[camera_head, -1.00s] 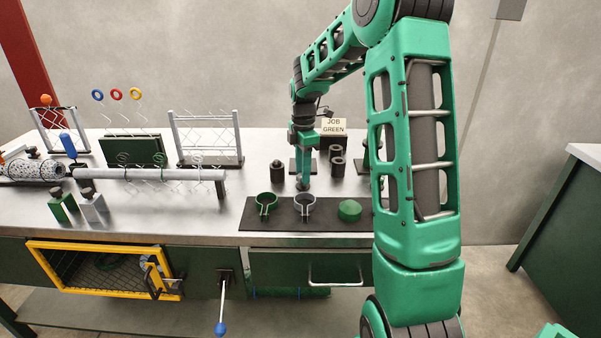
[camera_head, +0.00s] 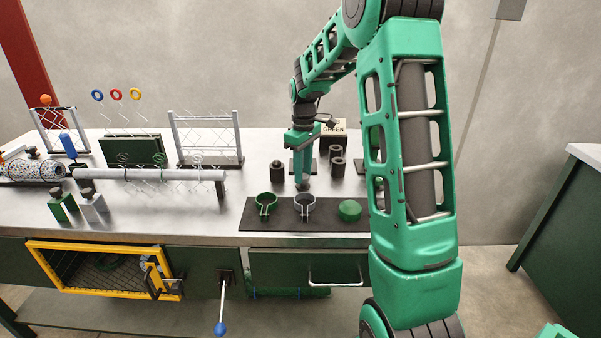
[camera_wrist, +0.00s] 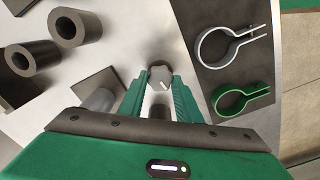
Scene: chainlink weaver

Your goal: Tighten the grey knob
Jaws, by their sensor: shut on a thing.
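The grey knob (camera_wrist: 160,77) shows in the wrist view between the tips of my gripper (camera_wrist: 159,84), with a pale mark on its top. My gripper is shut on it, one green finger on each side. In the head view my gripper (camera_head: 303,178) points straight down at the bench, just behind the dark mat; the knob is small there and mostly hidden by the fingers. What the knob is mounted on cannot be made out clearly.
Several dark hollow cylinders (camera_wrist: 76,27) stand close by.

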